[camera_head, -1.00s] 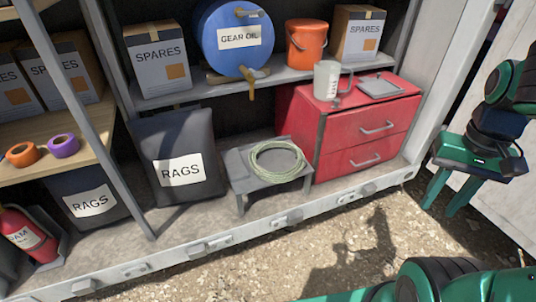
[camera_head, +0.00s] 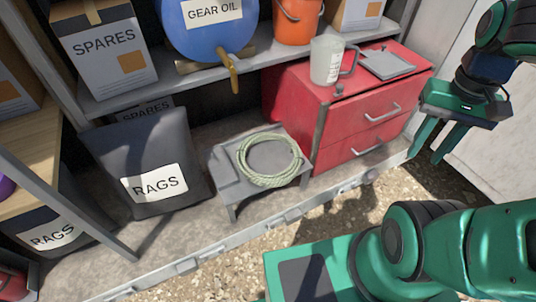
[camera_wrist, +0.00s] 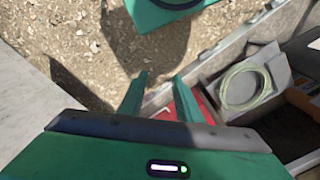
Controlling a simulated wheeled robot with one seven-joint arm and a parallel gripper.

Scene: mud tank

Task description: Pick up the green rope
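The green rope (camera_head: 269,159) is a pale green coil lying on a small grey step stool (camera_head: 226,186) on the shelf unit's lower deck. It also shows in the wrist view at the right (camera_wrist: 245,86). My gripper (camera_head: 437,146) is at the right in the head view, in front of the red drawer cabinet's right side and apart from the rope. Its two fingers are spread with nothing between them. In the wrist view my gripper (camera_wrist: 160,90) points at the ground and the unit's edge, with the rope to the right of the fingers.
A red drawer cabinet (camera_head: 350,125) stands right of the stool, with a mug (camera_head: 325,60) and a clipboard-like grey item (camera_head: 388,64) on top. A dark RAGS bin (camera_head: 150,160) stands left. A shelf with a gear oil drum (camera_head: 205,30) hangs above. The unit has a raised front edge (camera_head: 250,232).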

